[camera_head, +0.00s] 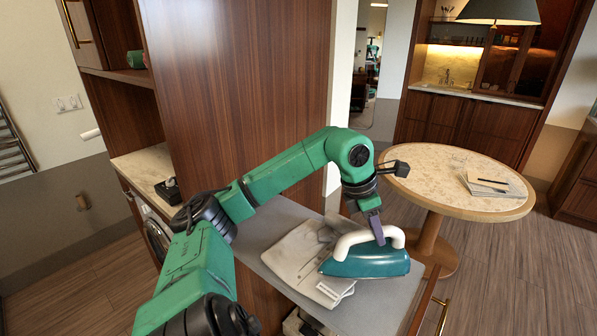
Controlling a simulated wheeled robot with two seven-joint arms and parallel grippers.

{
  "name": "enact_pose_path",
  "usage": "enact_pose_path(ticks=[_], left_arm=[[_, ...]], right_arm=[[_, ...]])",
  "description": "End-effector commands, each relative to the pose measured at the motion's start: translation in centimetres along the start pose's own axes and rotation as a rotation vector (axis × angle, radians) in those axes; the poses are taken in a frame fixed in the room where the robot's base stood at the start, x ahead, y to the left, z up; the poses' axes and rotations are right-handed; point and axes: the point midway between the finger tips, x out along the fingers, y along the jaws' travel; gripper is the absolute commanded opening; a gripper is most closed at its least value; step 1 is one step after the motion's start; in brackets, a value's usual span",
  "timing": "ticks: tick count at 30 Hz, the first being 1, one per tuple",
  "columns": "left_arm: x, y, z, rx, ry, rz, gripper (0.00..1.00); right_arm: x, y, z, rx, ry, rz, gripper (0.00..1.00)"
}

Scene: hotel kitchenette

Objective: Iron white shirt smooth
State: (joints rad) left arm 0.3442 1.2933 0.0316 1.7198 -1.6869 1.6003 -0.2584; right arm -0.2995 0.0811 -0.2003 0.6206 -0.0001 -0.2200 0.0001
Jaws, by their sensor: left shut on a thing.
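A teal iron (366,262) with a white handle rests over the right part of a folded white shirt (293,252) on a grey counter top (263,227). The iron's pointed end faces left, and its right part extends past the shirt. My left gripper (377,232) reaches down from above and is shut on the iron's handle. Its fingertips are partly hidden by the handle. The shirt shows creases and darker patches near its upper middle. My right gripper is not in view.
A tall wooden cabinet (240,90) stands right behind my left arm. A round table (455,175) with papers (497,186) on it stands beyond the counter to the right. A brass handle (442,316) sticks out at the counter's right front. The left part of the counter is partly hidden by my arm.

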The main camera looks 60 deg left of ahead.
Motion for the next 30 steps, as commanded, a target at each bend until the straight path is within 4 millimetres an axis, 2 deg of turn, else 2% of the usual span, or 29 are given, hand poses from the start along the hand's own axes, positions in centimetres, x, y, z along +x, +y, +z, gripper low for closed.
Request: enact_pose_path(ticks=[2,5,18,24,30], left_arm=[[-0.7,0.0,0.2,-0.001,-0.002,0.0,0.0],[-2.9,0.1,1.1,0.001,-0.009,0.004,0.0],[-6.6,0.2,1.9,0.0,-0.004,0.002,0.0],[-7.9,0.2,2.3,-0.001,-0.003,0.001,0.0],[-8.2,0.2,2.3,-0.001,-0.003,0.001,0.0]], right_arm=[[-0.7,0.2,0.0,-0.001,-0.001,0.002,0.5],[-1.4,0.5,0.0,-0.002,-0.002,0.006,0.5],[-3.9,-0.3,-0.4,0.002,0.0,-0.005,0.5],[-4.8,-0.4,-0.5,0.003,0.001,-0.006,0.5],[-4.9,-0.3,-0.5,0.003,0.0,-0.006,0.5]])
